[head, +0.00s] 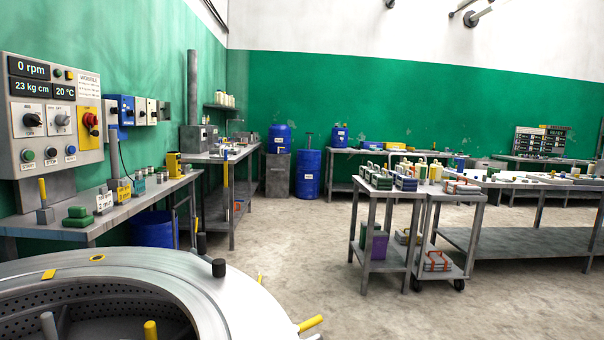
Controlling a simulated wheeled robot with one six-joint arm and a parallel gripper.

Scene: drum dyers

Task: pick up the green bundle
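A small stacked green block (78,216) sits on the left bench, below the control panel. I cannot tell from this view which of these is the green bundle. My gripper is not in view.
A large open metal drum (180,285) with a rim, knobs and yellow-tipped handles fills the lower left. The left bench (120,215) runs behind it. A grey cart (386,190) stands right of centre, beside a wheeled trolley (450,197). The middle floor is clear.

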